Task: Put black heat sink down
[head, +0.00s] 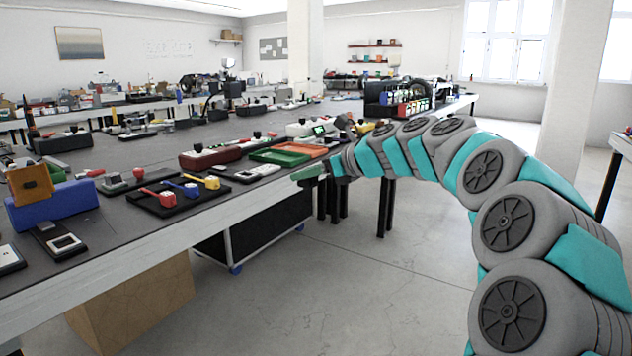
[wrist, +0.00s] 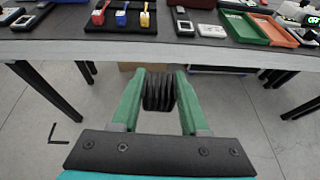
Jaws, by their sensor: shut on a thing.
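The black heat sink (wrist: 159,92) is a dark finned block, seen in the wrist view between my green fingers. My gripper (wrist: 158,98) is shut on it and holds it in the air in front of the table's near edge, with the floor below. In the head view my gripper (head: 312,172) is small, at the end of my arm beside the table edge, and the heat sink cannot be made out there. The table (head: 115,215) has a dark top with a pale edge.
Near the edge lie a black tray (head: 172,204) with red, blue and yellow tools, a green tray (head: 279,157), an orange tray (head: 305,149) and a grey meter (head: 257,171). A narrow dark strip of tabletop (wrist: 160,47) is bare along the front in the wrist view.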

